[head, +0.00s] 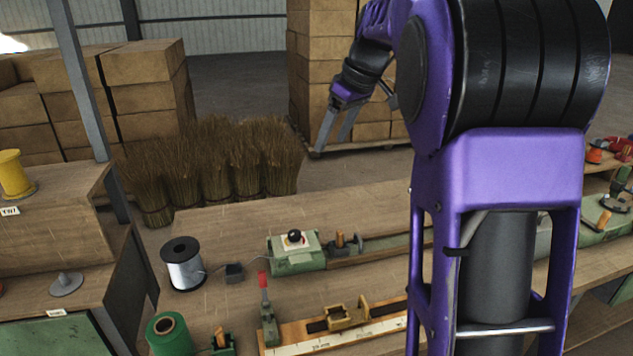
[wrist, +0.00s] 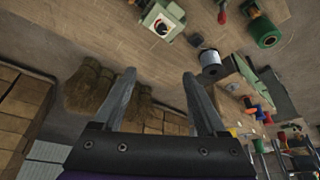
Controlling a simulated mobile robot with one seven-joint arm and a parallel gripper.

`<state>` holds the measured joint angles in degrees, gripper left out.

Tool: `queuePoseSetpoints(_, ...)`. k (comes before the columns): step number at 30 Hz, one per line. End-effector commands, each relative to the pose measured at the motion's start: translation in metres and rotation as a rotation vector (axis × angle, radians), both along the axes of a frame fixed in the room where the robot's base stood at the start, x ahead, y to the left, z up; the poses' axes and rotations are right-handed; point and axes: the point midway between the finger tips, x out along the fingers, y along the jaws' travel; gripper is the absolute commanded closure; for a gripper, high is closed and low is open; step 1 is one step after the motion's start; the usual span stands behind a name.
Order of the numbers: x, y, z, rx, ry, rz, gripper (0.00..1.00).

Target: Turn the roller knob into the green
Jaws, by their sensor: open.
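A green machine box (head: 297,262) with a pale top stands on the workbench. A dark round knob (head: 294,236) sits on its top, with some red beside it. In the wrist view the box (wrist: 150,15) is near the top edge, and the knob (wrist: 161,27) shows on a white dial face. The dial's zones are too small to read, and I cannot make out a green one. My gripper (head: 331,143) is open and empty, raised beyond the bench and well away from the knob. Its two fingers are spread apart in the wrist view (wrist: 158,76).
A silver wire spool (head: 184,270) and a small dark block (head: 234,272) are left of the box. A red-handled lever (head: 264,290) and a ruler fixture (head: 340,325) are in front. Broom bundles (head: 215,165) stand behind the bench. My arm hides part of the bench's right side.

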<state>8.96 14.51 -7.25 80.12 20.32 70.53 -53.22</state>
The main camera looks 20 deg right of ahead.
Motion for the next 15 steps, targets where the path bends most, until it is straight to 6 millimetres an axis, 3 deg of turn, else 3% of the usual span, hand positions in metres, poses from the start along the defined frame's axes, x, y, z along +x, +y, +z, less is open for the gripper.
queuePoseSetpoints(1, 0.008, 0.010, -0.045, 0.004, 0.012, 0.003, 0.26)
queuePoseSetpoints(3, 0.017, 0.019, -0.080, 0.002, 0.014, -0.005, 0.26)
queuePoseSetpoints(6, 0.027, 0.028, -0.116, -0.001, 0.017, -0.015, 0.26)
queuePoseSetpoints(9, 0.032, 0.034, -0.135, -0.004, 0.016, -0.022, 0.26)
queuePoseSetpoints(15, 0.039, 0.038, -0.152, -0.006, 0.017, -0.024, 0.26)
